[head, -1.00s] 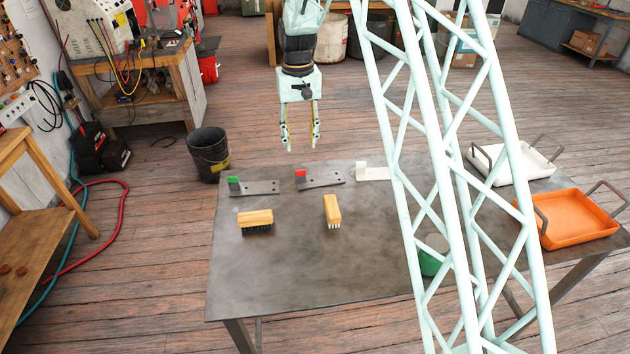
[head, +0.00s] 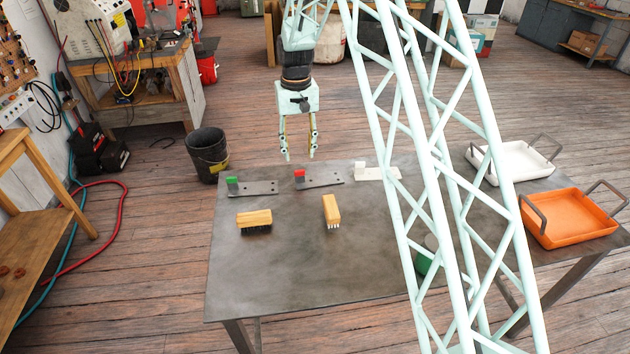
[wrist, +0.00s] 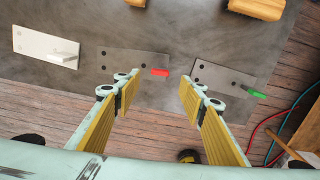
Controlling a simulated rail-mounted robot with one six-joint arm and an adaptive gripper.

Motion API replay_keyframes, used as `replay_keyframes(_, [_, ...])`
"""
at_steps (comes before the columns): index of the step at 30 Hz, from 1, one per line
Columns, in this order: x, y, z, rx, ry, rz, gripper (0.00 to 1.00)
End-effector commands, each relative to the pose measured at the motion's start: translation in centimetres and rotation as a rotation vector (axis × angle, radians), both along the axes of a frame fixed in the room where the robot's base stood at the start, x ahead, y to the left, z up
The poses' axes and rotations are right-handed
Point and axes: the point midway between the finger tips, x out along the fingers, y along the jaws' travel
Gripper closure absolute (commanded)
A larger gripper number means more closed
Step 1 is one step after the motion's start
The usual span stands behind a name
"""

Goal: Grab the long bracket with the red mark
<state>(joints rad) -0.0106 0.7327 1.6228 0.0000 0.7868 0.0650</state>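The long bracket with the red mark (head: 322,181) lies flat near the far edge of the metal table, its red upright tab at its left end. It also shows in the wrist view (wrist: 134,62), its red tab pointing toward the space between the fingers. A bracket with a green mark (head: 258,188) lies to its left, and a white-marked bracket (head: 380,173) to its right, partly behind my arm's lattice. My gripper (head: 299,157) is open and empty, above and slightly beyond the red-marked bracket. In the wrist view the fingers (wrist: 158,95) are spread wide.
Two wooden brushes (head: 254,219) (head: 332,211) lie nearer on the table (head: 290,280). A white tray (head: 512,164) and an orange tray (head: 570,218) sit at the right. A green round object (head: 425,262) is partly hidden by my arm. The front left of the table is clear.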

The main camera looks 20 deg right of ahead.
Motion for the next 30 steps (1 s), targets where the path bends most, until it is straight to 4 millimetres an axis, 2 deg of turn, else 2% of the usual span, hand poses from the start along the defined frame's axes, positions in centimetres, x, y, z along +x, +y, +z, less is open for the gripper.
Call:
replay_keyframes(6, [0.0, 0.0, -3.0, 0.0, 0.001, 0.0, 0.62])
replay_keyframes(12, [0.0, 0.0, -4.9, 0.0, 0.0, 0.0, 0.62])
replay_keyframes(30, [0.0, 0.0, -5.8, 0.0, 0.0, 0.0, 0.62])
